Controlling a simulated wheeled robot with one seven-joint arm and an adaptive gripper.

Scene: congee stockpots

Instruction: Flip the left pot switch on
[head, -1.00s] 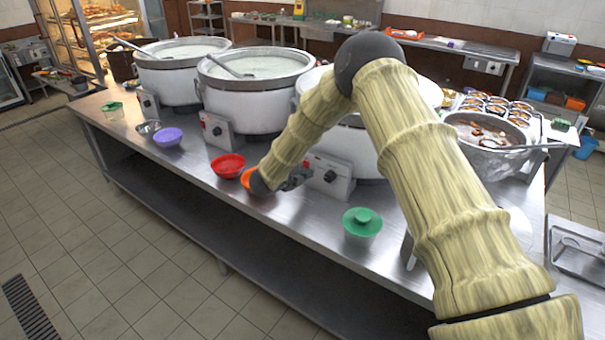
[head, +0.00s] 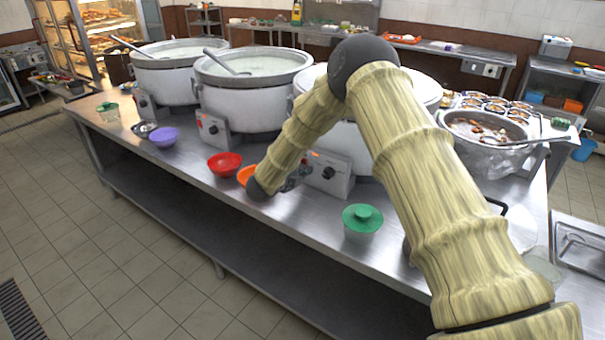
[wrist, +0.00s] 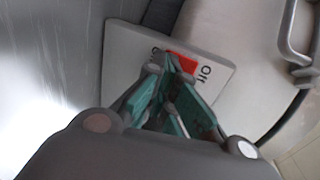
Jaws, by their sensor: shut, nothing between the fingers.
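Three large white stockpots stand in a row: the left pot (head: 168,82), the middle pot (head: 240,103) and the right pot (head: 372,138), partly hidden by my arm. The left pot's control box (head: 146,105) is small in the head view; its switch state cannot be told. My gripper (head: 296,177) is shut and empty, just left of the right pot's control box (head: 334,177). In the wrist view, the teal fingertips (wrist: 172,66) are at a red switch (wrist: 183,62) on a pale control box (wrist: 125,45) with an "Off" label. Contact cannot be told; the fingers partly cover the switch.
Along the counter's front edge stand a purple bowl (head: 164,137), a red bowl (head: 225,164), an orange bowl (head: 246,174) and a green-lidded container (head: 362,222). A large pot of brown food (head: 482,150) is at right. The floor at front left is clear.

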